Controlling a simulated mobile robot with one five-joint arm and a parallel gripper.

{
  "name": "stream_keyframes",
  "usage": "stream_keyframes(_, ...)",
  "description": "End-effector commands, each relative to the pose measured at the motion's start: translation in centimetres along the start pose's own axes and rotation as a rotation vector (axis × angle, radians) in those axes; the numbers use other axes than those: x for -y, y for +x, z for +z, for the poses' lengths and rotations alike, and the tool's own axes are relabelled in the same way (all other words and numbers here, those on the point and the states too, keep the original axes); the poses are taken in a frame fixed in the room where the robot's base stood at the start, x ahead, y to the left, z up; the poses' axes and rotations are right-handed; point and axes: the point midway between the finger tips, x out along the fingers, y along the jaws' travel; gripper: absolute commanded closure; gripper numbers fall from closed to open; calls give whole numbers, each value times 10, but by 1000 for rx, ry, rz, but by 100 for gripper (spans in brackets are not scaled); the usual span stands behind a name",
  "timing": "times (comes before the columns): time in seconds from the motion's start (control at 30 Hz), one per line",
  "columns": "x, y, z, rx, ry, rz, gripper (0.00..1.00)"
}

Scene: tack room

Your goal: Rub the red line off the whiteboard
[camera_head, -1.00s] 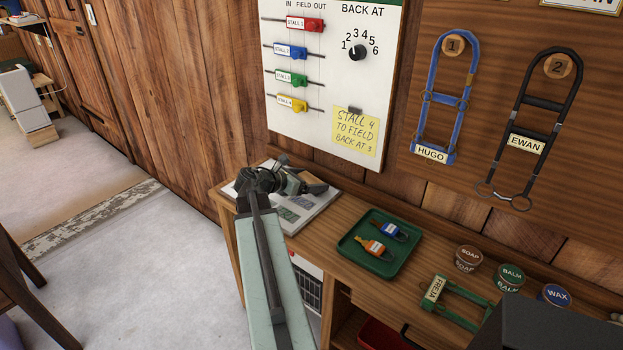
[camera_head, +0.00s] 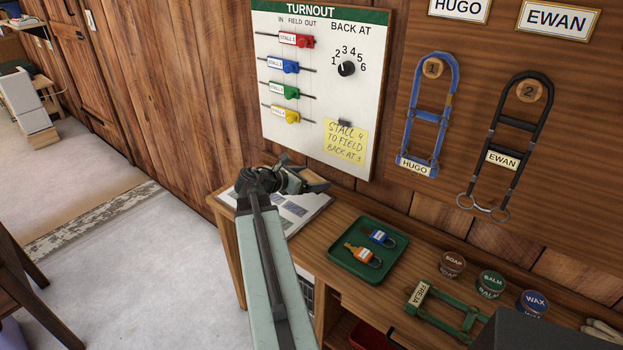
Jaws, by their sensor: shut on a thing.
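My gripper (camera_head: 291,181) is over the left end of the wooden bench, seen from behind past my arm. It is shut on a small block with a tan side and a dark edge (camera_head: 314,181), which looks like an eraser. Below it a flat white board (camera_head: 317,206) with grey rectangles lies on the bench. My arm and gripper cover part of this board. I cannot tell whether the block touches it. No red line shows on its visible part, and I cannot tell if it is the whiteboard.
A white turnout board (camera_head: 311,150) with colored sliders, a dial and a yellow note hangs behind. A green tray (camera_head: 345,262) with two tagged items stands right of my gripper. A green halter (camera_head: 447,309) and tins (camera_head: 491,283) lie further right. Open floor is at left.

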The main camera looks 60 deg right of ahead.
Motion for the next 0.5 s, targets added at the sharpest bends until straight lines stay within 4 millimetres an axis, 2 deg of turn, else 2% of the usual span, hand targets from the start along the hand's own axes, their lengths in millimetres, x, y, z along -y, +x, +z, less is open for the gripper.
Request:
stream_keyframes(0.03,0,-4,9,0,0,1,50)
stream_keyframes(0.2,-2,-11,20,0,-2,4,50)
stream_keyframes(0.5,-3,-12,19,0,-3,6,50)
